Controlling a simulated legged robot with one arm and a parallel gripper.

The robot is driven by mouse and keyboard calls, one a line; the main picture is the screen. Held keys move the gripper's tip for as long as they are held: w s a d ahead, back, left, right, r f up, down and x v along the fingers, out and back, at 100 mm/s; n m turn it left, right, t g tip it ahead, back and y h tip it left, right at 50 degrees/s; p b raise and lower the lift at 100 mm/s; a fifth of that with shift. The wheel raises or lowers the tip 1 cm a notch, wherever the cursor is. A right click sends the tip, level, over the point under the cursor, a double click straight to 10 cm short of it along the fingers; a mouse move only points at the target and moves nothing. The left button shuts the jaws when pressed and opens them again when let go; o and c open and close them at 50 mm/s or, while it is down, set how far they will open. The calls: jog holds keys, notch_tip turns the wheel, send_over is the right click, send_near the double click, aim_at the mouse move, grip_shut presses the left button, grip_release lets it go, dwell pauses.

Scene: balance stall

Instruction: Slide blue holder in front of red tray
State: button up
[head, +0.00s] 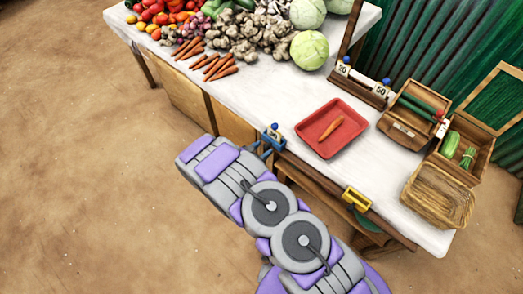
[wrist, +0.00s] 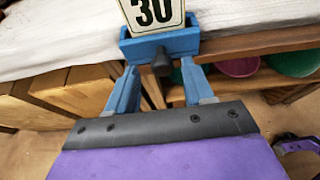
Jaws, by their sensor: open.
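The blue holder (head: 273,137) sits on the table's front edge, to the left of the red tray. In the wrist view the blue holder (wrist: 190,42) carries a white card reading 30 and has a dark knob (wrist: 161,62) on its front. The red tray (head: 309,133) lies on the white tabletop with one carrot in it. My gripper (head: 262,147) is open at the front of the blue holder. In the wrist view my gripper (wrist: 158,70) has its two blue fingers on either side of the knob, with gaps visible. Whether the fingertips touch the holder is unclear.
A yellow holder (head: 357,199) sits farther right along the front edge. A wicker basket (head: 438,194) and wooden crates (head: 414,113) stand at the right. Cards reading 20 and 50 stand behind the tray. Vegetables fill the far left of the table (head: 280,90).

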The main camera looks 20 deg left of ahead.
jog(key=shift+w+d, duration=0.15)
jog(key=shift+d, duration=0.1)
jog(key=shift+c, duration=0.2)
jog(key=shift+a, duration=0.1)
grip_shut()
